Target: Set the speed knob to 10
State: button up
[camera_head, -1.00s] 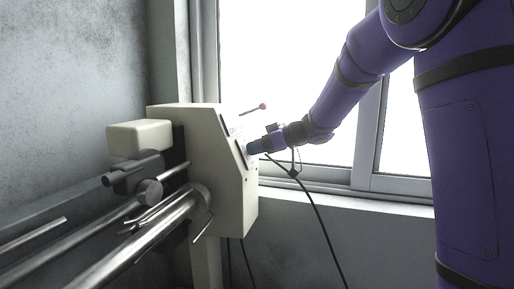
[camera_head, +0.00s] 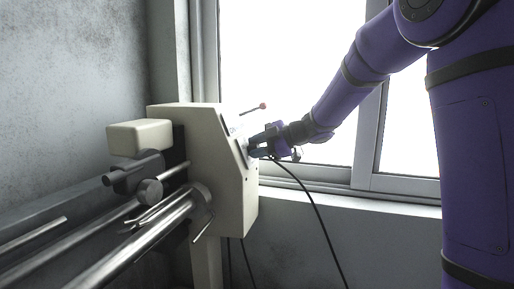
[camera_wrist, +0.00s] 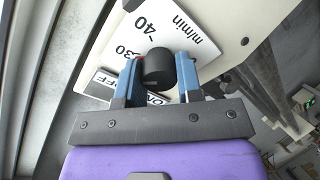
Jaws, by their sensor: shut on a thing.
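The speed knob (camera_wrist: 159,68) is a round black knob in front of a white dial plate (camera_wrist: 185,32). The plate bears "m/min", "40" and "30"; its other marks are hidden behind the knob and fingers. My gripper (camera_wrist: 159,76) has its two blue fingers on either side of the knob, shut on it. In the head view my gripper (camera_head: 252,149) reaches the sloped face of the cream machine housing (camera_head: 225,185) from the right. The knob cannot be made out there.
Metal bars (camera_head: 130,240) run out to the left. A window sill (camera_head: 340,196) is behind my arm.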

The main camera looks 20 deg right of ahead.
jog(key=n, duration=0.5)
jog(key=shift+f+n, duration=0.15)
jog(key=shift+n, duration=0.15)
jog(key=n, duration=0.5)
jog(key=shift+s+n, duration=0.1)
jog(key=shift+n, duration=0.2)
jog(key=n, duration=0.5)
jog(key=shift+d+f, duration=0.1)
jog(key=shift+n, duration=2.4)
jog(key=o, duration=0.9)
jog(key=shift+d, duration=0.1)
jog(key=v, duration=1)
jog(key=shift+s+d+r, duration=0.15)
jog(key=shift+r, duration=0.2)
